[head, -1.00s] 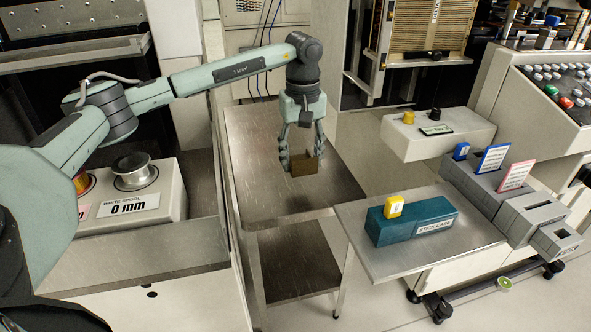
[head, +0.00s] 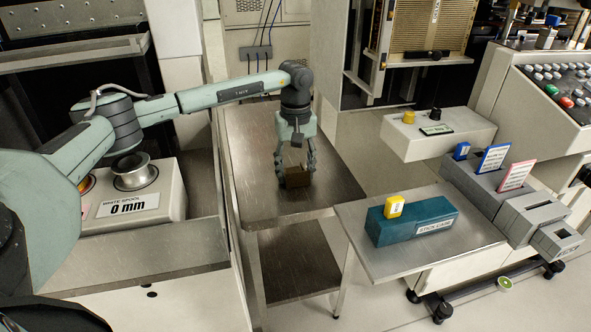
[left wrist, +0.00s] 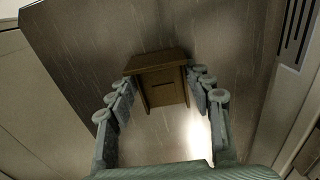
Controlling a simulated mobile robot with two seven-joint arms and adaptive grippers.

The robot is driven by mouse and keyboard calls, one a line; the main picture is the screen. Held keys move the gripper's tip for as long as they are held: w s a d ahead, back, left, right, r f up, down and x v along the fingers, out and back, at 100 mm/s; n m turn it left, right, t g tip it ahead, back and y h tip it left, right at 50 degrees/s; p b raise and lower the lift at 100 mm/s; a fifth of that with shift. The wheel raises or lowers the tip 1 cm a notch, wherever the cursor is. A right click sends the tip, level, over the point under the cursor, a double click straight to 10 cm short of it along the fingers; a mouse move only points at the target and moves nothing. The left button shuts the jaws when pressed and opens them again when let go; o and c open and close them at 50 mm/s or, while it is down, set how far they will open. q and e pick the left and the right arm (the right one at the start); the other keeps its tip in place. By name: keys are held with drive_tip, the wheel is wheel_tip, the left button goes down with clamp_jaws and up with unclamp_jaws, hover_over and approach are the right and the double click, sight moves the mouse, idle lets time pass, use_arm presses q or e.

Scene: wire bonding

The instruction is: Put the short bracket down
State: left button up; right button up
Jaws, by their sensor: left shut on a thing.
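The short bracket (head: 298,179) is a small brown block-like piece over the middle of the metal side table (head: 252,136). In the left wrist view the bracket (left wrist: 158,82) shows a flat top plate and side legs, with a dark slot in its face. My left gripper (head: 296,172) points down and is shut on the bracket, its fingers on either side of it. The bracket is at or very near the table surface; I cannot tell whether it touches. My right gripper is not in view.
The table around the bracket is clear. Grey slotted blocks (head: 515,212) stand beyond. A white spool unit (head: 165,208) is at the left.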

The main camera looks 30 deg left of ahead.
use_arm(q)
drive_tip(key=o, duration=1.2)
drive_tip(key=shift+f, duration=0.1)
wheel_tip(320, 180, up, 12)
